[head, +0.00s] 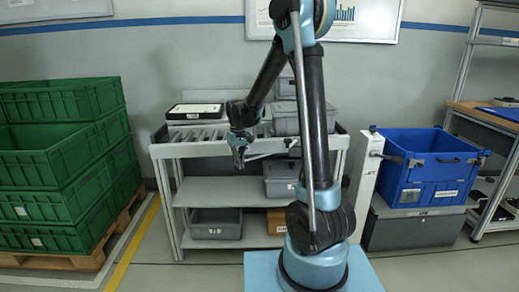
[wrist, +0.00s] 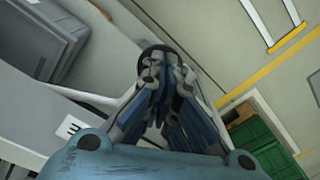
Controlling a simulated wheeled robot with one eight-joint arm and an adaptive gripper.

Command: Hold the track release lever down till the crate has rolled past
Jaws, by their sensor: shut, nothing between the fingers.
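My gripper (head: 239,160) points down at the front edge of the roller track (head: 207,134), with its fingers shut and empty. In the wrist view the gripper (wrist: 166,72) has its fingertips over a dark round knob, partly hidden behind them; I cannot tell whether they press on it. A pale lever bar (head: 268,155) runs right from the fingertips along the rack's front in the head view. A grey crate (head: 287,122) stands at the right of the track, partly behind my arm.
Green crates (head: 40,160) are stacked on a pallet at the left. A blue bin (head: 425,170) stands on a grey box at the right, beside a white post (head: 366,170). The floor left of the rack is clear.

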